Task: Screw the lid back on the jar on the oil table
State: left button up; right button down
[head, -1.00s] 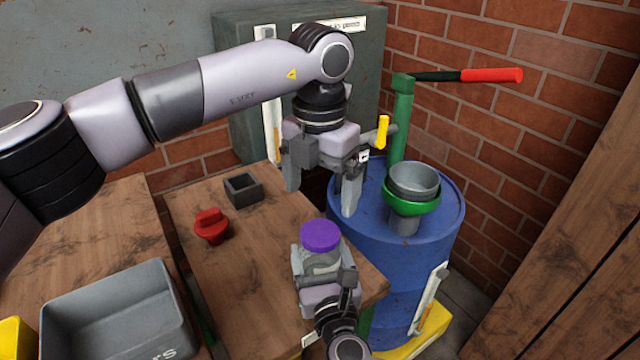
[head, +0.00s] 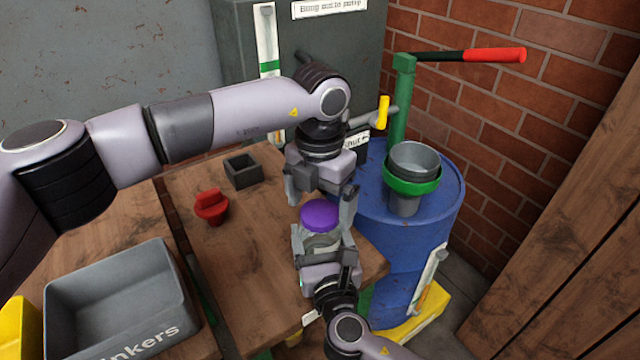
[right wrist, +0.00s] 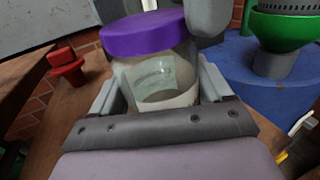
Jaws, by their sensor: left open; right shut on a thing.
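The jar (right wrist: 160,80) is clear glass with a pale label. It stands upright on the oil table (head: 245,270), the wooden one, near its right end. The purple lid (head: 319,214) rests on top of the jar; whether it is threaded on cannot be told. My right gripper (head: 322,243) is shut on the jar's body from the near side, one finger on each side in the right wrist view. My left gripper (head: 319,198) points down, open and empty, just above and around the lid's level. One of its fingers shows beside the lid in the right wrist view (right wrist: 208,18).
A red plug-like part (head: 211,208) and a small dark square box (head: 243,171) lie on the table's left side. A blue drum (head: 440,215) with a green hand pump (head: 402,95) and grey funnel cup (head: 414,160) stands close right. A grey bin (head: 120,290) is front left.

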pick_arm(q)
jog(key=shift+f, duration=0.3)
jog(key=c, duration=1.2)
jog(key=m, duration=0.5)
jog(key=o, duration=1.2)
jog(key=shift+c, duration=0.2)
jog(key=shift+r, duration=0.15)
